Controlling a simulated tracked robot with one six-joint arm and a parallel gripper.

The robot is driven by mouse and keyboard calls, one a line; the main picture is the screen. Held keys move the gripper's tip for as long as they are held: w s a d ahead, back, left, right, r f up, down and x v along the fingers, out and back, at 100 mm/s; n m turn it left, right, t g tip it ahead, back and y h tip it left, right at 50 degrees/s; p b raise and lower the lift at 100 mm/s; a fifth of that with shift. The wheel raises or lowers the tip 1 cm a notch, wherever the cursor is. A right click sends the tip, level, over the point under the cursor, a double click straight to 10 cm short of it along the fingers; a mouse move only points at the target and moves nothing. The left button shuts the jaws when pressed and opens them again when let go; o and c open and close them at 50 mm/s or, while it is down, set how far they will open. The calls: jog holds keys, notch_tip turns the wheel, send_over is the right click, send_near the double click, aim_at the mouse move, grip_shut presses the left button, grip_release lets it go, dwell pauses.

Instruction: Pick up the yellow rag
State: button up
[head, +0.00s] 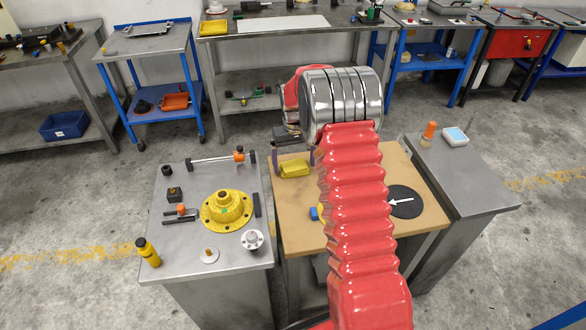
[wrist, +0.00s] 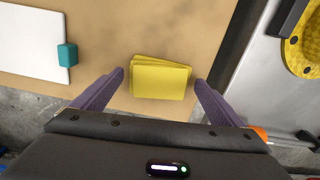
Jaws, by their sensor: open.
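The yellow rag (head: 295,168) is a folded, flat stack on the left back part of the wooden table top (head: 293,225) in the head view. In the wrist view the rag (wrist: 161,78) lies between and just beyond the two purple fingertips of my gripper (wrist: 160,76). The fingers are spread apart, one on each side of the rag, with bare table showing between each finger and the rag. The gripper is open and empty. In the head view my red arm hides the middle of the table and most of the gripper.
A grey bench (head: 178,245) at left holds a yellow flanged part (head: 227,209), a yellow bottle (head: 147,252) and small tools. A black disc (head: 405,201) lies on the wooden table's right. In the wrist view, a white board with a teal block (wrist: 67,54) lies left.

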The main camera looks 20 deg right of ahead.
aim_at(294, 165)
dwell(0.3)
jog(key=c, duration=1.2)
jog(key=shift+o, duration=0.2)
jog(key=shift+r, duration=0.1)
notch_tip(294, 165, up, 10)
jog(key=o, duration=0.6)
jog(key=shift+c, duration=0.2)
jog(key=c, duration=0.6)
jog(key=s+a+f+n, duration=0.1)
jog(key=s+a, duration=0.8)
jog(key=a, duration=0.5)
jog(key=shift+s+f, duration=0.2)
jog(key=shift+s, duration=0.05)
